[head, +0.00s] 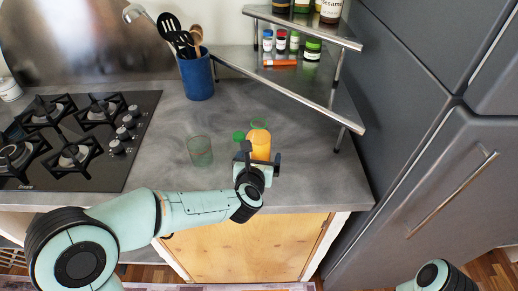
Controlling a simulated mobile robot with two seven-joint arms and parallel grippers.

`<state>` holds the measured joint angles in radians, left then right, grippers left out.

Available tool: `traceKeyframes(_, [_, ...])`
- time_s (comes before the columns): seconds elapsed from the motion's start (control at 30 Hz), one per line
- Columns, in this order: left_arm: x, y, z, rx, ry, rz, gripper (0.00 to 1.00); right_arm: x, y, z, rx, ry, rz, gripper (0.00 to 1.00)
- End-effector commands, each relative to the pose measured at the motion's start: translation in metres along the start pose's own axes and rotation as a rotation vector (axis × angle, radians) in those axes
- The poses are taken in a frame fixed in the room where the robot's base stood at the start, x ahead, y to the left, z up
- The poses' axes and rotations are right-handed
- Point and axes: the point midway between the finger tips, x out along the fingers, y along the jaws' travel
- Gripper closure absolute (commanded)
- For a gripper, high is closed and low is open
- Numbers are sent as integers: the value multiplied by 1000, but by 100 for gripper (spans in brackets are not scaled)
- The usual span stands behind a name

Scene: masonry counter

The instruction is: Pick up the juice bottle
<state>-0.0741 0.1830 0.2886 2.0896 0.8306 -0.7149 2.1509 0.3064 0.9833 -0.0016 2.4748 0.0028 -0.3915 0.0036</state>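The juice bottle (261,144) is orange and stands on the grey counter near its front edge. A pale green rim shows at its top; I cannot tell whether it belongs to the bottle or to something behind it. My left gripper (260,157) is at the front of the bottle, with one dark finger to each side of it. The fingers look apart, with a small gap beside the bottle, and hide its lower part. Part of my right arm shows at the bottom right; its gripper is out of view.
A small green object (239,135) is close left of the bottle. A greenish glass (200,151) stands further left. A blue utensil holder (197,78) is behind, the gas hob (135,168) at left. A metal corner shelf (300,88) with jars overhangs the back right.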

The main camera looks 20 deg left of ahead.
Motion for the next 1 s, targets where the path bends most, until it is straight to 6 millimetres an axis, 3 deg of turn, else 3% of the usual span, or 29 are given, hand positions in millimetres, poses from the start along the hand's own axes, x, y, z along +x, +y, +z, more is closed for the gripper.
traceKeyframes(0.23, [2, 0, 0, 0, -1, 0, 2, 0, 0, 0, 1, -1, 1, 3])
traceKeyframes(0.47, [2, 0, 0, 0, -1, 0, 76, 0, 0, 0, 1, -1, 1, 3])
traceKeyframes(0.5, [1, 0, 2, 0, -5, 0, 79, 0, 0, 0, 0, -1, 0, 3])
traceKeyframes(0.77, [0, 0, 4, 0, -5, 0, 80, 0, 0, 0, 0, -1, 1, 3])
traceKeyframes(1.0, [-9, 0, 26, -1, -9, 1, 80, -5, -1, 3, 1, -8, 2, 3])
